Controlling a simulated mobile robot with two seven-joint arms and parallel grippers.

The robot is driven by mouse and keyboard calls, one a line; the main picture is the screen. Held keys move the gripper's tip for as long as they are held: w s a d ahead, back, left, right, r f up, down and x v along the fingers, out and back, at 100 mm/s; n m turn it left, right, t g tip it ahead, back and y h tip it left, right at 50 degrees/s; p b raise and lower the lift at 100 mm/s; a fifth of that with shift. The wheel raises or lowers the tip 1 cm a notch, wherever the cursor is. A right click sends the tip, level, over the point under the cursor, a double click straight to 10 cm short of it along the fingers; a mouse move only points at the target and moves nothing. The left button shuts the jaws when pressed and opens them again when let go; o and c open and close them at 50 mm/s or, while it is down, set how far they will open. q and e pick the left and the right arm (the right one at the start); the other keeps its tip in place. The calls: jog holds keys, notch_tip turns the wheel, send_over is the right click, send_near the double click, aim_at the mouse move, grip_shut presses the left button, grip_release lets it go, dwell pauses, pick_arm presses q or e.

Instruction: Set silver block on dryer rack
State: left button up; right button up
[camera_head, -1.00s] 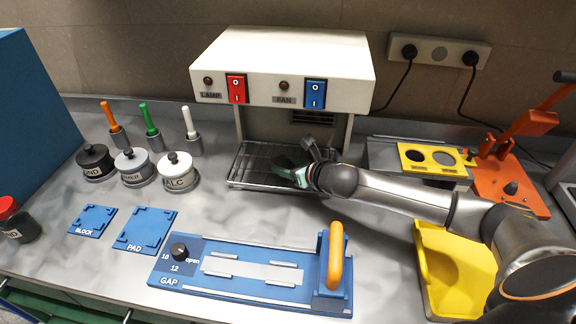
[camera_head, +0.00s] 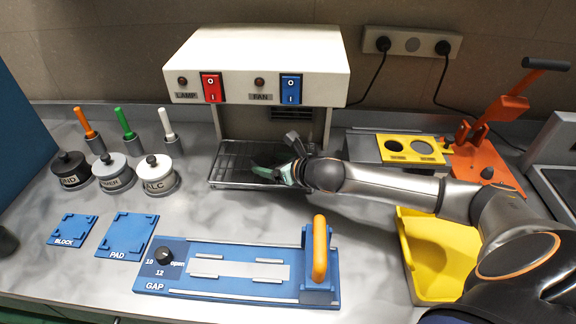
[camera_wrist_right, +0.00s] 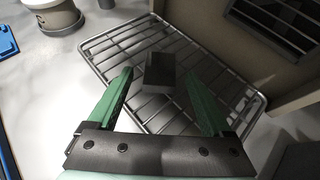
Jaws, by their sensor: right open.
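The dryer rack (camera_head: 232,180) is a wire grid tray under the white dryer housing. It also fills the middle of the right wrist view (camera_wrist_right: 100,45). In that view the silver block (camera_wrist_right: 160,72) looks dark grey and stands on the rack's bars between my right gripper's green fingers. My right gripper (camera_wrist_right: 159,75) is open, with a gap on each side of the block. In the head view my right gripper (camera_head: 275,172) is low over the rack's right part, and the block cannot be made out there. My left gripper is not in view.
The white dryer housing (camera_head: 255,60) overhangs the rack. Lidded pots (camera_head: 157,175) stand to the left. The blue GAP fixture (camera_head: 235,272) is in front, with a yellow tray (camera_head: 440,250) to its right. The orange press (camera_head: 485,165) is behind the tray.

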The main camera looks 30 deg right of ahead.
jog(key=v, duration=1)
jog(key=shift+s+b, duration=0.3)
jog(key=shift+r, duration=0.1)
dwell(1.7)
